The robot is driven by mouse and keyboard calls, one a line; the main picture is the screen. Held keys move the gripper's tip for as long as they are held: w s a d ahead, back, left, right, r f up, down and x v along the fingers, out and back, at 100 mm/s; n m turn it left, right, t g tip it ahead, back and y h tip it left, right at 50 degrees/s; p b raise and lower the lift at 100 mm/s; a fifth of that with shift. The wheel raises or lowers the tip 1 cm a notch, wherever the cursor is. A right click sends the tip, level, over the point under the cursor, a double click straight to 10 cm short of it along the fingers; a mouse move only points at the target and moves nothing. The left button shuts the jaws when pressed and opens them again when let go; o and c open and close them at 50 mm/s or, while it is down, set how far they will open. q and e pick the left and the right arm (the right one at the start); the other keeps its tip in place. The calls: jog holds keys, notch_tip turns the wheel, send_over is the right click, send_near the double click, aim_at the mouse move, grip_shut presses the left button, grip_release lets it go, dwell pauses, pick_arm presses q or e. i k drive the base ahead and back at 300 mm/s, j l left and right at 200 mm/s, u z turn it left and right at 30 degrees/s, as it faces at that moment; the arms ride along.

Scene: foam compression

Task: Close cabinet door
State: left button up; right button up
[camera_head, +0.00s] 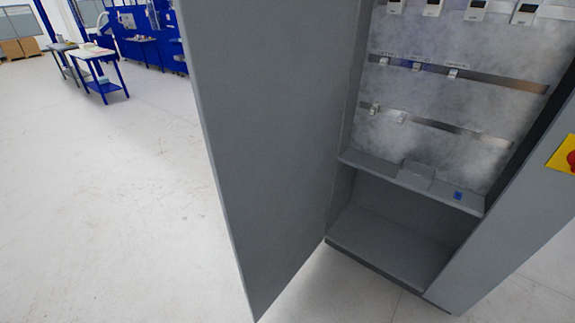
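A tall grey cabinet door (275,130) stands wide open in the head view, swung out to the left of the cabinet. Its free edge is on the left, and its lower corner reaches the bottom of the picture. The grey cabinet (505,225) stands on the right with its inside exposed. Inside are a metal back panel (440,145) with rails and small white devices, a shelf (405,178) and an empty lower space. The cabinet's top is out of view. Neither of my grippers shows.
A red knob on a yellow plate (566,157) sits on the cabinet's right side. A small blue item (457,195) lies on the shelf. Pale floor (110,220) is clear left of the door. Blue-legged tables (95,65) and cardboard boxes (20,47) stand far back.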

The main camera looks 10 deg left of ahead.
aim_at(268, 78)
jog(key=j+z, duration=0.15)
jog(key=j, duration=0.3)
jog(key=k+j+z, duration=0.2)
jog(key=j, duration=0.2)
jog(key=j+z, duration=0.15)
jog(key=j, duration=0.25)
jog(key=j+z, duration=0.45)
jog(key=j, duration=0.6)
jog(key=i+j+z, duration=0.25)
jog(key=j, duration=0.3)
jog(key=i+j+z, duration=0.3)
jog(key=j, duration=0.35)
jog(key=k+j, duration=0.2)
jog(key=k, duration=0.45)
jog(key=k+j+z, duration=0.1)
jog(key=k, duration=0.5)
jog(key=j, duration=0.1)
